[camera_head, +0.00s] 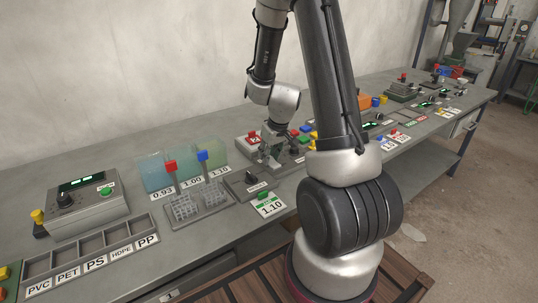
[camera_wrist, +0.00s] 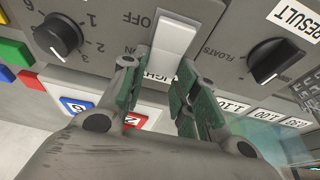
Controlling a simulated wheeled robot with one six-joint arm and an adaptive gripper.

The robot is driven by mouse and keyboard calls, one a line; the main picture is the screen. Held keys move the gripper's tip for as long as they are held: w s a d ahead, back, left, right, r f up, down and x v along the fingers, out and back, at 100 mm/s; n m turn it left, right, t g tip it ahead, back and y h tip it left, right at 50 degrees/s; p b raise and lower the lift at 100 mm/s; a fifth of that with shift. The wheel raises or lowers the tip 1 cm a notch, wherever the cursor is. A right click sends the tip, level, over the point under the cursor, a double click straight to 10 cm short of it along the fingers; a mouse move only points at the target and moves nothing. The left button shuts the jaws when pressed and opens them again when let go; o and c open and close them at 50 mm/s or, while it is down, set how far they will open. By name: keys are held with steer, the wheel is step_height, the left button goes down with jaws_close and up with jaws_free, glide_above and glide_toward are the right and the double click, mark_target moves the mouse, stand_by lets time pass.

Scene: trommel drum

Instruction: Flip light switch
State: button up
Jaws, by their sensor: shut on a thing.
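The light switch (camera_wrist: 174,42) is a white rocker on a grey panel. OFF is printed near its upper end and ON near its lower end, and a partly hidden LIGHT label sits below it. My gripper (camera_wrist: 160,72) has its green-padded fingers on either side of the lower part of the switch, shut on it. In the head view my gripper (camera_head: 270,153) is down at the grey panel on the bench, and the arm and fingers hide the switch there.
Black knobs flank the switch, one on the left (camera_wrist: 58,35) and one on the right (camera_wrist: 274,60). Colored buttons and numbered blocks lie close by. A rack with red and blue handles (camera_head: 190,207) stands left of my gripper. A control box (camera_head: 80,207) stands further left.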

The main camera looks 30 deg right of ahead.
mark_target(276, 165)
stand_by(0.3)
steer(key=o, duration=1)
steer(key=v, duration=1.2)
steer(key=shift+s, duration=0.1)
